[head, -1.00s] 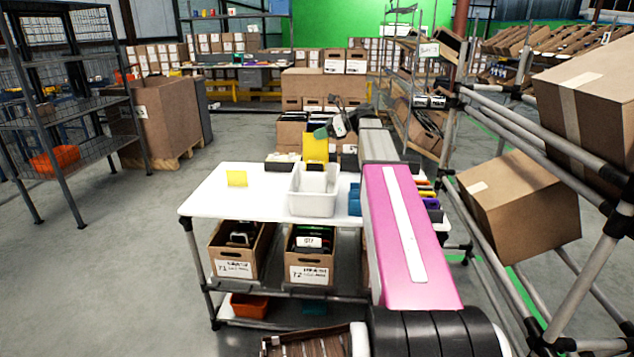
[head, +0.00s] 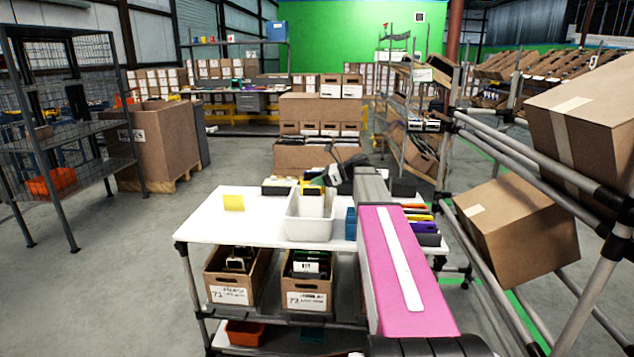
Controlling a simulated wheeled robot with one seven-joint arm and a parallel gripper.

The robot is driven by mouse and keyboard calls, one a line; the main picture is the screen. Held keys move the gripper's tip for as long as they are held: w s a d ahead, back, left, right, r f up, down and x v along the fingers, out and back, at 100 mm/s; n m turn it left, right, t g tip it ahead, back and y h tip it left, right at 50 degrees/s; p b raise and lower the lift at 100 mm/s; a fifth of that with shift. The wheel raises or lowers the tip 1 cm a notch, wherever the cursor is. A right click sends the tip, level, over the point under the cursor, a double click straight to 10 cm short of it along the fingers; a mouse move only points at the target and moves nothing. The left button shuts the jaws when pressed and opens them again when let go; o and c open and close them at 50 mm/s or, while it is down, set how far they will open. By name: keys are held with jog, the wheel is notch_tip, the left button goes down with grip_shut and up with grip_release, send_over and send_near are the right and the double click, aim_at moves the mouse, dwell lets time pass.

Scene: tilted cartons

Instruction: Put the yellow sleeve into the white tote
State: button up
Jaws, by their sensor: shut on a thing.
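The white tote (head: 309,229) stands on the white table top, near its middle. My gripper (head: 324,178), dark with a greenish part, is low at the tote's far side. It is shut on the yellow sleeve (head: 304,183), of which only small yellow parts show. A pale item with a dark top (head: 312,204) at the tote hides most of the sleeve. I cannot tell whether the sleeve is inside the tote or behind it. My pink-and-grey arm reaches in from the right.
A blue item (head: 351,223) is right of the tote. Coloured flat items (head: 420,220) lie right of my arm. A tilted carton (head: 518,232) sits on the rack at right.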

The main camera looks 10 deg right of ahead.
jog(key=shift+f, duration=0.6)
jog(key=o, duration=1.1)
jog(key=shift+o, duration=0.2)
jog(key=r+v, duration=0.1)
jog(key=v, duration=1.1)
jog(key=shift+r, duration=0.15)
